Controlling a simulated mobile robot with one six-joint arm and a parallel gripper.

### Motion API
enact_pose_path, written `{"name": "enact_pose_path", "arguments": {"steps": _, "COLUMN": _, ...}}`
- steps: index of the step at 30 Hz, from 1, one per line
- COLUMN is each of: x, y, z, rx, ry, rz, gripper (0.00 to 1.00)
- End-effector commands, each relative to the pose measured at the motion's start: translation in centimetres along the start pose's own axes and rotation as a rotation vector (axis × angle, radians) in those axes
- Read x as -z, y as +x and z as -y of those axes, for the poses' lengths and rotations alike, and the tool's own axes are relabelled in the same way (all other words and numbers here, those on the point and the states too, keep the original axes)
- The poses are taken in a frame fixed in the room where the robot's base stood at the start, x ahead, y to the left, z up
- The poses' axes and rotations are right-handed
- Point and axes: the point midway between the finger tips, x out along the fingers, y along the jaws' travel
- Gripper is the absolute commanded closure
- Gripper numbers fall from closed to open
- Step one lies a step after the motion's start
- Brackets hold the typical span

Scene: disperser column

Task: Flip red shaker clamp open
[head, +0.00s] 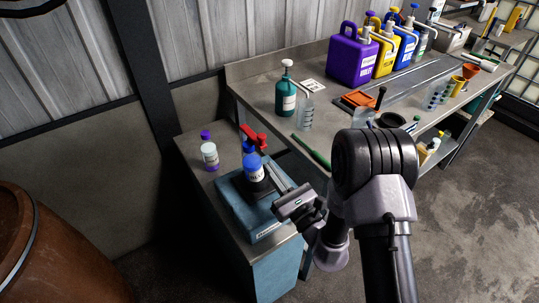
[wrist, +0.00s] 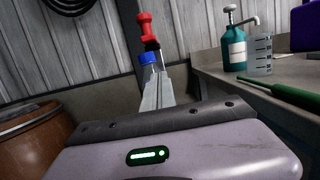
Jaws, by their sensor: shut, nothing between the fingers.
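The red shaker clamp (head: 252,137) stands above the blue-capped bottle (head: 254,172) on the blue shaker (head: 234,203). In the wrist view the red clamp (wrist: 147,30) rises above the bottle's blue cap (wrist: 148,57), straight beyond the fingertips. My gripper (head: 267,167) is shut and empty, with its fingers pointing at the bottle and clamp from the right. In the wrist view its closed fingers (wrist: 157,82) hide most of the bottle. I cannot tell whether the fingertips touch the bottle or clamp.
A purple-capped bottle (head: 209,152) stands left of the shaker on the same cabinet. A teal pump bottle (head: 286,97), a clear beaker (head: 306,113) and a green-handled tool (head: 312,151) are on the bench to the right. A rusty barrel (head: 60,255) stands at the left.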

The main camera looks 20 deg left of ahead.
Motion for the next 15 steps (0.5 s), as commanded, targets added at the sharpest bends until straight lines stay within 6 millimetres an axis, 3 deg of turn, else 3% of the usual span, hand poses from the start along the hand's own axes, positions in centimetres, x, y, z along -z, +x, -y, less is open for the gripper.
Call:
{"name": "enact_pose_path", "arguments": {"steps": 2, "x": -0.1, "y": 1.6, "z": -0.1, "rx": -0.002, "ry": 0.0, "rz": 0.002, "gripper": 1.0}}
{"name": "enact_pose_path", "arguments": {"steps": 7, "x": -2.8, "y": 2.0, "z": 0.0, "rx": 0.001, "ry": -0.001, "rz": 0.001, "gripper": 1.0}}
{"name": "enact_pose_path", "arguments": {"steps": 15, "x": -3.9, "y": 2.2, "z": 0.0, "rx": 0.002, "ry": 0.001, "rz": 0.0, "gripper": 1.0}}
